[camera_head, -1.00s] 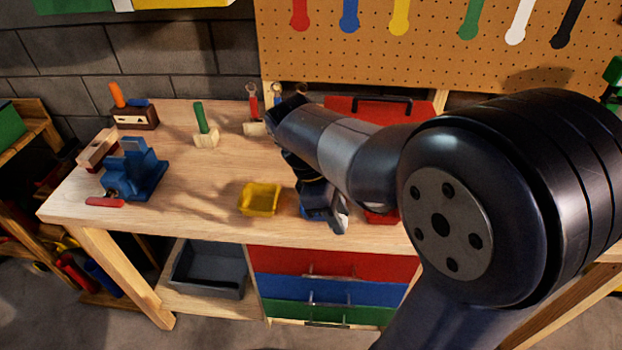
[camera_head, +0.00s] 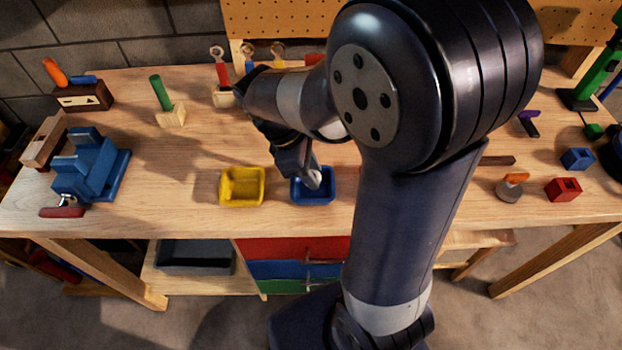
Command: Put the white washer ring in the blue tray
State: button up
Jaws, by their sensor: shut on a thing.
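The blue tray (camera_head: 327,198) sits near the front edge of the wooden bench, just right of the yellow tray. My gripper (camera_head: 314,182) points down over the blue tray, its tips at or just above the tray's inside. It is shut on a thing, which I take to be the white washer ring. The ring itself cannot be made out, as the fingers and wrist hide it. I cannot tell whether the tips touch the tray.
The yellow tray (camera_head: 242,187) stands close to the left. A blue vise (camera_head: 92,165) is at the bench's left end. A red block (camera_head: 563,189) and a blue block (camera_head: 577,159) lie at the right. My arm hides the bench's middle right.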

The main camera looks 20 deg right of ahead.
aim_at(311, 191)
jog(key=shift+f, duration=1.8)
jog(key=shift+f, duration=0.2)
jog(key=o, duration=0.7)
jog(key=shift+o, duration=0.2)
jog(key=v, duration=1.2)
jog(key=shift+r, duration=0.25)
